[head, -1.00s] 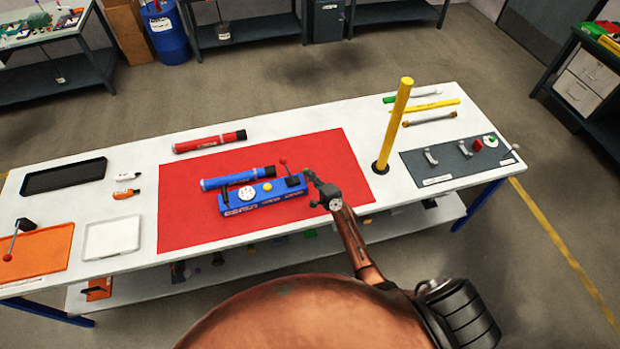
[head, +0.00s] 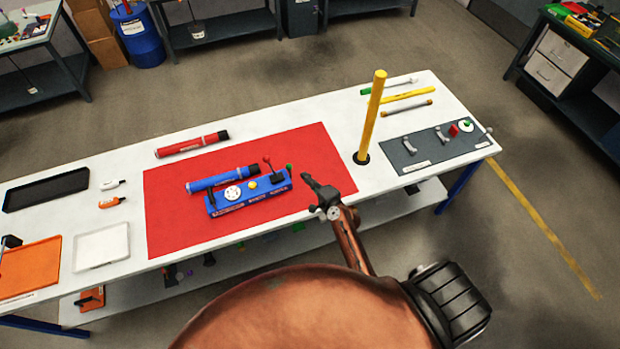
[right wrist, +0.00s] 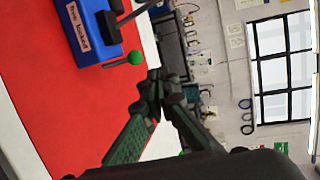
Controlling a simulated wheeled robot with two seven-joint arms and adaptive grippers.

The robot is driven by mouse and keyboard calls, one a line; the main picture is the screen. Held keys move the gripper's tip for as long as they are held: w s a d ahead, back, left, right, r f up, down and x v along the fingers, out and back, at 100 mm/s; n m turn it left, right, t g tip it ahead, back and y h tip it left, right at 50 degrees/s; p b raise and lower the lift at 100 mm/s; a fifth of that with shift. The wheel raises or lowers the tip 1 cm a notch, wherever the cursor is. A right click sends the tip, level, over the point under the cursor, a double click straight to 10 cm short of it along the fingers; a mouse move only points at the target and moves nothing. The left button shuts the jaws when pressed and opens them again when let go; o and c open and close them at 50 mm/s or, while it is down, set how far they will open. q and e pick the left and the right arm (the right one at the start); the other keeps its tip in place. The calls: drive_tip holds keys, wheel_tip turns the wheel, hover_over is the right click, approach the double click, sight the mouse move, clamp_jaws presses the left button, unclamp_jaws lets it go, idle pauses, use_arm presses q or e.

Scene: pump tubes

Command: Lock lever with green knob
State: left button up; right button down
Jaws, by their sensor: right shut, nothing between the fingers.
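The blue fixture (head: 232,206) stands on a red mat (head: 170,235) and has a dark-blue tube (head: 222,179) along its back. The green knob (head: 289,168) shows at the fixture's right end. In the right wrist view the green knob (right wrist: 136,57) sits on a short dark lever just beyond the end of the blue block (right wrist: 92,52). My right gripper (head: 306,179) is shut and empty, a little to the right of the knob and apart from it. Its closed fingertips (right wrist: 154,80) show below the knob in the wrist view. My left gripper is out of view.
A tall yellow post (head: 371,115) stands to the right, near a grey panel (head: 410,158). A red tube (head: 192,144) lies behind the fixture. The red mat's front right is clear.

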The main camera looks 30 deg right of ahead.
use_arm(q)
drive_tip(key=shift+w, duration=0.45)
use_arm(e)
drive_tip(key=shift+s+d+r, duration=0.15)
drive_tip(key=shift+s+r, duration=0.2)
drive_tip(key=shift+s, duration=0.3)
drive_tip(key=shift+s+d+r, duration=0.1)
drive_tip(key=shift+s+r, duration=0.25)
drive_tip(key=shift+s, duration=0.25)
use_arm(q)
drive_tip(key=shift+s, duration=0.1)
